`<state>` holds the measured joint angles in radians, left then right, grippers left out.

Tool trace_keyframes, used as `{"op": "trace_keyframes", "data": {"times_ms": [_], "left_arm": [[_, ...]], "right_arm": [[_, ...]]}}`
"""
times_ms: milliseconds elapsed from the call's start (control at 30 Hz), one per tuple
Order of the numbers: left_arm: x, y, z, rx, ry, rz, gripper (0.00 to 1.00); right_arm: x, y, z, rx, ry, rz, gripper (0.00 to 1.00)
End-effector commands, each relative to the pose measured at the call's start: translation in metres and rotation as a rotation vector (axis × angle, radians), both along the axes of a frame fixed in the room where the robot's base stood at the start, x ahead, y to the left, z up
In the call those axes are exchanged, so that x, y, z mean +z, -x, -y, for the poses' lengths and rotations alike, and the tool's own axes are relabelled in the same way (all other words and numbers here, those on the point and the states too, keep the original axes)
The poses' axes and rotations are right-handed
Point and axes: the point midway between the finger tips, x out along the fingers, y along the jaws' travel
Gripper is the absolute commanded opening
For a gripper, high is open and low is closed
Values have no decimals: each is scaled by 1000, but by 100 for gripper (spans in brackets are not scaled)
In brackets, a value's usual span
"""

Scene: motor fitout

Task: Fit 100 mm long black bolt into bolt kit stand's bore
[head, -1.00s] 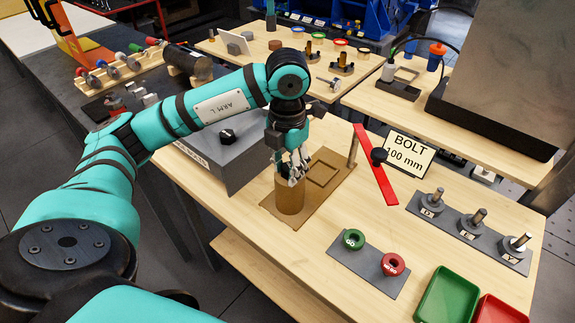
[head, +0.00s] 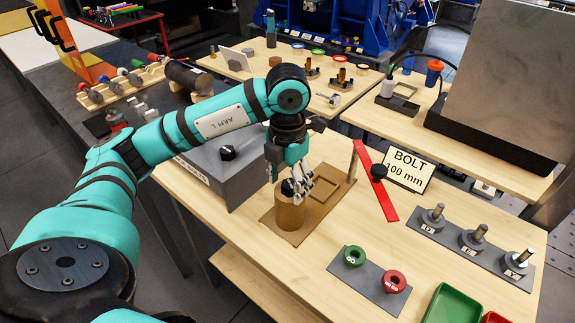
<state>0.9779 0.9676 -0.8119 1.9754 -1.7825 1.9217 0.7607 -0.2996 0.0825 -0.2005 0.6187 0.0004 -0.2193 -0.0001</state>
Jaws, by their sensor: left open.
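A brown cylindrical stand (head: 290,214) stands upright on a brown base plate on the wooden table, in the middle of the head view. A small black piece (head: 288,187), which looks like the bolt's head, shows at the top of the stand. The bolt's shank is not visible, and I cannot tell how deep it sits. My left gripper (head: 302,184) points down at the stand's top, just right of the black piece. It is open, with its fingers close to the piece; I cannot tell whether they touch it. My right gripper is not in view.
A red bar (head: 376,185) with a black knob stands close on the right, before a "BOLT 100 mm" sign (head: 408,170). A grey box (head: 232,165) is left of the stand. Green and red rings (head: 393,282) and a plate with three pegs (head: 471,240) lie front right.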

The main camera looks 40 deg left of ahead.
Motion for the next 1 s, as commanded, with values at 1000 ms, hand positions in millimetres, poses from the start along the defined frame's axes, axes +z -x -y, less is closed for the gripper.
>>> {"op": "trace_keyframes", "data": {"times_ms": [1000], "left_arm": [[115, 0, 0, 0, 1, 1, 62]], "right_arm": [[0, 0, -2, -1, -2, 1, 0]]}}
